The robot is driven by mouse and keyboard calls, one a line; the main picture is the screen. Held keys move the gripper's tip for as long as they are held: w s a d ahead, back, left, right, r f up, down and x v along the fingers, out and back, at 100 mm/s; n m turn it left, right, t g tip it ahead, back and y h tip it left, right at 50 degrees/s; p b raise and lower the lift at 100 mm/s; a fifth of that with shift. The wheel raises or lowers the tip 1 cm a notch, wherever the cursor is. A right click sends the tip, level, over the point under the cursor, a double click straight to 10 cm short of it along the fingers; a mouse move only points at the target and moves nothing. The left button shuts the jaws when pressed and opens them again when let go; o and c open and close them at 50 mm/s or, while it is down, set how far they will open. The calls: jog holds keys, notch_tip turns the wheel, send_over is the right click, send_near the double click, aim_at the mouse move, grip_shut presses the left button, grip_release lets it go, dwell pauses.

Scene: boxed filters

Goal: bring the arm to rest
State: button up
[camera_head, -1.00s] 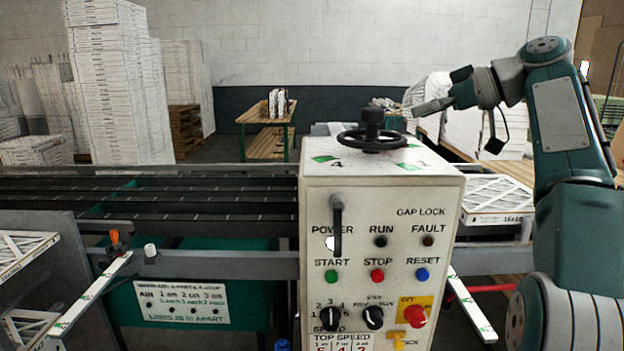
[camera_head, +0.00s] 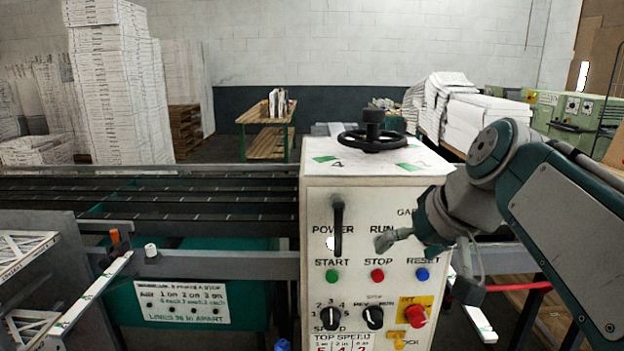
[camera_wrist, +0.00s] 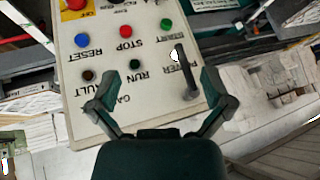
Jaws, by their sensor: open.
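My arm reaches in from the right in the head view. My gripper (camera_head: 398,238) hangs in front of the right half of the control box's (camera_head: 322,262) panel, hiding part of the gap lock label and the fault light. In the wrist view my gripper (camera_wrist: 160,106) has its two fingers spread apart with nothing between them. The control box panel (camera_wrist: 152,60) shows beyond the fingers, upside down. I cannot tell how far the fingertips are from the panel.
A black handwheel (camera_head: 372,138) tops the box. A dark lever (camera_head: 337,228) stands on the panel, above the green start (camera_head: 331,276), red stop (camera_head: 377,275) and blue reset (camera_head: 422,274) buttons. Conveyor rails (camera_head: 150,205) run left. White stacks (camera_head: 462,115) stand behind.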

jog(key=s+d+f+m+h, duration=0.1)
jog(key=s+f+h, duration=0.3)
jog(key=s+f, duration=1)
notch_tip(320, 180, down, 4)
jog(key=shift+s+d+r, duration=0.1)
jog(key=shift+s+d, duration=0.05)
jog(key=shift+d, duration=0.5)
